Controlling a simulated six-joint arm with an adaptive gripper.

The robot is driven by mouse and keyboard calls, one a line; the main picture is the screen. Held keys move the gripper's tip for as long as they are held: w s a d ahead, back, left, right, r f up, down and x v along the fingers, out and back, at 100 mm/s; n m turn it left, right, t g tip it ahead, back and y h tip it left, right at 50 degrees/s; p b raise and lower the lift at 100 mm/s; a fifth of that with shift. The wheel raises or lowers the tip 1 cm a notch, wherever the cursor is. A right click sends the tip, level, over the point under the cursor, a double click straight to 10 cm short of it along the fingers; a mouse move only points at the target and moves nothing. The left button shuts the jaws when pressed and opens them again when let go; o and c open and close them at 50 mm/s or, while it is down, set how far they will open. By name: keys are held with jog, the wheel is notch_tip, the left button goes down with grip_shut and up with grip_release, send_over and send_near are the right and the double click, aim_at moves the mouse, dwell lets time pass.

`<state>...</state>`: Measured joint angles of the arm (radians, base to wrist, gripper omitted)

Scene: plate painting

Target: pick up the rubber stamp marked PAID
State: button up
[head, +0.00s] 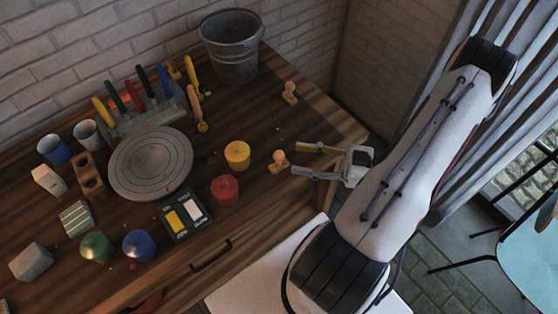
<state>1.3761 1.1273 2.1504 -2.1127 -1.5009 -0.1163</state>
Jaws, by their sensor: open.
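Two small wooden stamps show in the head view. One stamp (278,162) lies on the table, right of the yellow jar. The other stamp (289,92) is farther back, near the bucket. No marking is readable on either, so I cannot tell which says PAID. My gripper (296,159) comes in from the right over the table's right part. Its two fingers are spread apart, with nothing seen between them. The nearer stamp is just left of the fingertips; I cannot tell the height gap.
A yellow jar (237,154) and a red jar (225,190) stand left of the nearer stamp. A round grey plate (150,150), a tool rack (142,117) and a metal bucket (230,50) are farther off. The table's right edge is below my gripper.

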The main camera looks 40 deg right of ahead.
aim_at(279, 152)
jog(key=shift+x, duration=0.8)
jog(key=shift+x, duration=2.6)
jog(key=shift+w+d+f, duration=0.1)
jog(key=shift+f, duration=0.05)
grip_shut()
